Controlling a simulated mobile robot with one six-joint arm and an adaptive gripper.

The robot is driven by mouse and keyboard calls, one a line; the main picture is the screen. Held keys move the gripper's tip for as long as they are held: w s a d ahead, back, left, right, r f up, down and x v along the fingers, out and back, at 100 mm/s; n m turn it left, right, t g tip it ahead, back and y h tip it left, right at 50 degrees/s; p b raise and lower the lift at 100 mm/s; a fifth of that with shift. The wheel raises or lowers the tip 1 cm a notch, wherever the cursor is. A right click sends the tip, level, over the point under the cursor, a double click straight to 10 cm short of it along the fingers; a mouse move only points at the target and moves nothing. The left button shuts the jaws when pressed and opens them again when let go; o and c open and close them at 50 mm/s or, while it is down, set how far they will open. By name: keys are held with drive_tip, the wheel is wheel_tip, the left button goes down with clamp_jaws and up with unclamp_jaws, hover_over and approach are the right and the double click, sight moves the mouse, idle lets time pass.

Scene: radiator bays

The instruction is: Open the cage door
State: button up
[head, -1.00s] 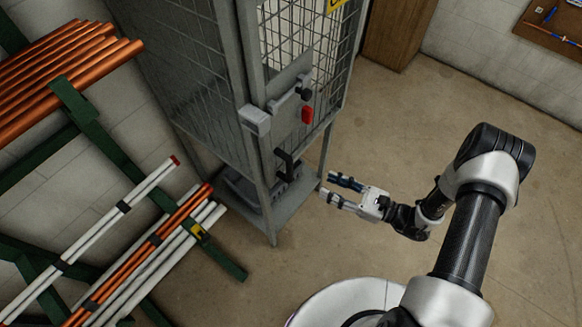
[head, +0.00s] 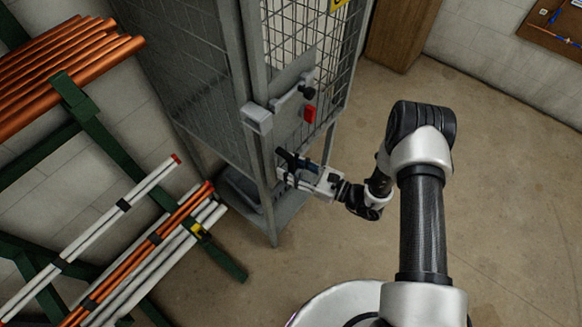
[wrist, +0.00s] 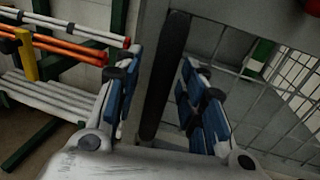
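The cage (head: 195,100) is a tall grey metal locker with mesh walls, left of centre in the head view. Its door (head: 320,72) looks shut and carries a grey latch plate (head: 290,101) and a red padlock-like piece (head: 309,114). A black upright handle (wrist: 165,75) on the door shows in the wrist view. My gripper (head: 288,168) is at this handle, below the latch plate. In the wrist view its blue-padded fingers (wrist: 160,100) are open, one on each side of the handle, with gaps visible.
A green rack (head: 92,128) with copper pipes (head: 62,75) and white and orange tubes (head: 150,245) stands close on the left. A wooden cabinet (head: 402,35) is at the back. Open floor (head: 510,190) lies to the right.

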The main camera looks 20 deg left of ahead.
drive_tip(key=shift+c, duration=0.6)
clamp_jaws()
